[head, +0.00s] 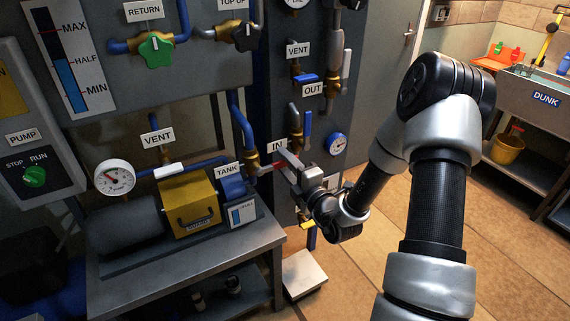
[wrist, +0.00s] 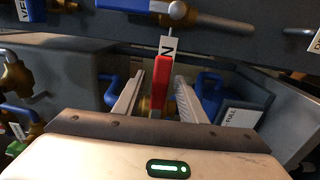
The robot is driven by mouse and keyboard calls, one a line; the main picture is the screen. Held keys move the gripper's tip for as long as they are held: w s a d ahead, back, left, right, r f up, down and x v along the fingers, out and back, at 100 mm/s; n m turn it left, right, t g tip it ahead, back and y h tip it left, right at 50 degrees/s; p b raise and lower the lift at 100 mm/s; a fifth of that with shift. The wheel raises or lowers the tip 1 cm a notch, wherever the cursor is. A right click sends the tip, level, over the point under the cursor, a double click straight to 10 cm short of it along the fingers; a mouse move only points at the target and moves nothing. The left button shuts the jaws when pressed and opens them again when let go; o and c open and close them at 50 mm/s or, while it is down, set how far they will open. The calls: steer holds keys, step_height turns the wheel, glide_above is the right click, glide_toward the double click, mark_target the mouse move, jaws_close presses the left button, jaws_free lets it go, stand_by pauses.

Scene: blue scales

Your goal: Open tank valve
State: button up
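The TANK label (head: 227,170) is on the pump bench beside a blue pipe and a brass valve (head: 252,162). A red handle (head: 281,165) shows near this valve, just below the IN label (head: 277,146). My gripper (head: 288,160) is at this handle, its fingers partly in front of it. In the wrist view the red handle (wrist: 159,86) stands between the two pale fingers of my gripper (wrist: 156,92). The fingers are apart, with a gap visible on each side of the handle. Brass shows behind the fingers, but the handle's joint is hidden.
The grey panel carries an OUT label (head: 312,89), a blue lever (head: 308,122) and a gauge (head: 336,144) close to my gripper. The bench holds a yellow box (head: 189,203) and a gauge (head: 114,178). A white block (head: 303,274) lies on the floor below.

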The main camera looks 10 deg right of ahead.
steer(key=shift+w, duration=0.2)
steer(key=shift+c, duration=0.3)
jaws_close()
